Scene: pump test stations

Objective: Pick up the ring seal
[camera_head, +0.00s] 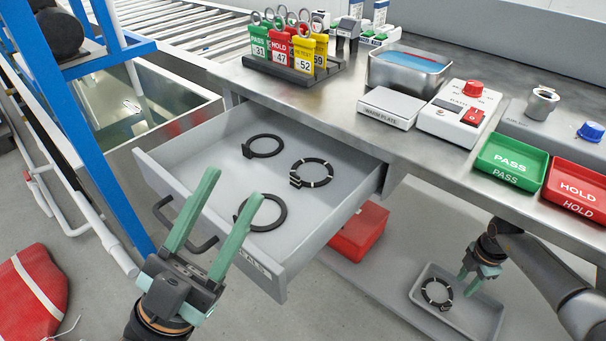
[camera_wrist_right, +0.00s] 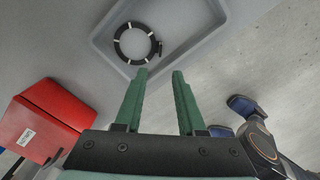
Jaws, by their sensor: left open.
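Black ring seals show in two places. In the open grey drawer (camera_head: 205,150) lie a plain one (camera_head: 266,155) at the back, a white-marked one (camera_head: 331,174) at right, and a plain one (camera_head: 282,216) in front, partly behind my left finger. Another white-marked ring seal (camera_head: 425,298) lies flat in a grey tray (camera_head: 488,318) low at right; it also shows in the right wrist view (camera_wrist_right: 117,43). My left gripper (camera_head: 234,185) is open and empty over the drawer's front. My right gripper (camera_head: 467,284) is open and empty beside the tray seal, fingertips just short of it (camera_wrist_right: 159,73).
A red bin (camera_head: 358,232) stands under the bench, left of the tray. On the bench are tag racks (camera_head: 290,68), a metal basin (camera_head: 408,72), a warm plate (camera_head: 390,107), a control box (camera_head: 458,112), a green PASS tray (camera_head: 511,160) and a red HOLD tray (camera_head: 576,190).

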